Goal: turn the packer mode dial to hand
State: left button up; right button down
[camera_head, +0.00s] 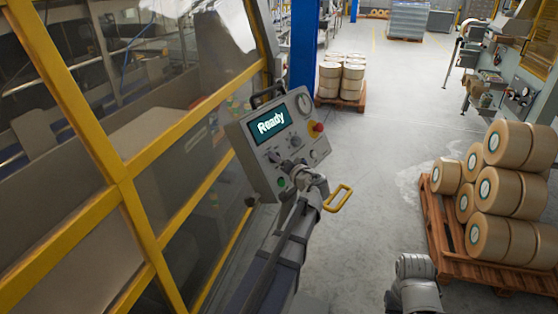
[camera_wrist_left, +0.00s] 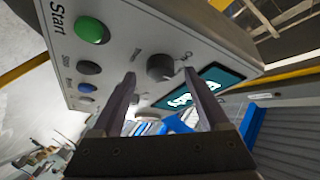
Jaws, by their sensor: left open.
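The control panel (camera_head: 250,147) is a light grey tilted box with a screen (camera_head: 271,124) reading "Ready". In the left wrist view, a dark round knob (camera_wrist_left: 160,66) on the panel face lies between my fingertips in the picture. It is probably the mode dial; its label and setting are too small to read. My left gripper (camera_wrist_left: 159,78) is open and points at the panel. I cannot tell whether the fingers touch the knob. In the head view my left gripper (camera_head: 292,188) is at the panel's lower edge, its fingers hard to see. My right gripper is out of view.
A green Start button (camera_wrist_left: 92,30) and smaller buttons are near the knob. The panel has a red emergency stop (camera_head: 317,127) and a gauge (camera_head: 304,103). Yellow-framed guarding (camera_head: 125,180) stands left; a pallet of rolls (camera_head: 470,268) stands right.

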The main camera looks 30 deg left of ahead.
pick_arm(q)
jog(key=p+v, duration=0.1)
jog(key=v, duration=0.5)
jog(key=shift+s+d, duration=0.2)
jog(key=shift+d, duration=0.1)
jog(key=shift+r, duration=0.1)
